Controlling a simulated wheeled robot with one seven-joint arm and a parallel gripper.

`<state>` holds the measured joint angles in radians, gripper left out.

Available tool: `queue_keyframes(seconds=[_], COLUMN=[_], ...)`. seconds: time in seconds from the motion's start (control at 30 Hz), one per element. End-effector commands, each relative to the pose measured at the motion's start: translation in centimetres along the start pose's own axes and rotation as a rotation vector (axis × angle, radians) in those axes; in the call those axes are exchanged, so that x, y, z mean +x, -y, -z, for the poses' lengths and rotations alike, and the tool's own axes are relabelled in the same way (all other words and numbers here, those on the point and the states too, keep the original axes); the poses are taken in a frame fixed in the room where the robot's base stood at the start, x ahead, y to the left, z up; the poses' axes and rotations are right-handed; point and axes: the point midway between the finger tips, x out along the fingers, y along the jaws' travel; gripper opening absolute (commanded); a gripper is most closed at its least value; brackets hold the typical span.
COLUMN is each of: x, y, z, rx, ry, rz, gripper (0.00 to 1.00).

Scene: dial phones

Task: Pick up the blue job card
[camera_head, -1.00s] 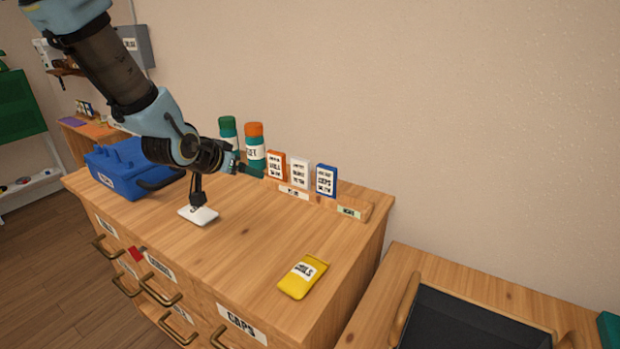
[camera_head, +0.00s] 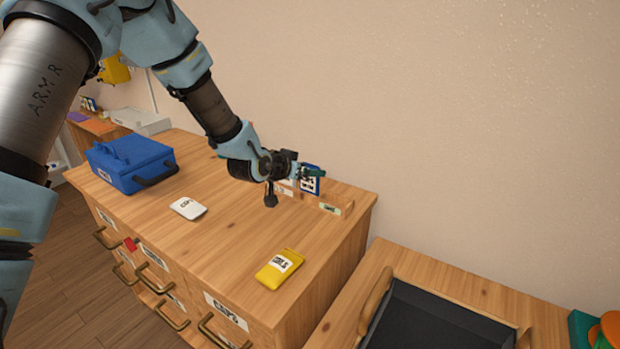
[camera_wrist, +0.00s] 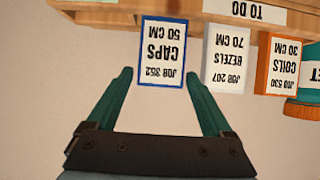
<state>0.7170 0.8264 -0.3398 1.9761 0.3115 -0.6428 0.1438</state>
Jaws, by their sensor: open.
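The blue job card (camera_wrist: 162,75), a white face with a blue border reading CAPS, stands in the wooden rack (camera_head: 333,207) on the cabinet top. It also shows in the head view (camera_head: 311,182), partly covered by my gripper. My gripper (camera_wrist: 158,80) is open, with one green finger on each side of the card's lower part in the wrist picture. I cannot tell whether the fingers touch it. In the head view my gripper (camera_head: 307,173) is at the card.
In the wrist view a white card (camera_wrist: 226,60) and an orange card (camera_wrist: 277,68) stand beside the blue one. A yellow packet (camera_head: 279,269), a white packet (camera_head: 188,208) and a blue toolbox (camera_head: 130,160) are on the cabinet. A dark tray (camera_head: 430,322) is at lower right.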

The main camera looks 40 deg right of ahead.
Motion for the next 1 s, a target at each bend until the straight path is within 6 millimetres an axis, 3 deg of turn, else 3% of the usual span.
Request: queue_keyframes(seconds=[0.2,0.47,1.0], x=[2.0,2.2,2.1], y=[0.0,0.0,0.0], z=[0.1,0.0,0.0], rx=[0.000,0.001,0.001], ry=[0.000,0.000,0.000], rz=[-0.001,0.000,0.000], gripper=[0.85,0.84,0.23])
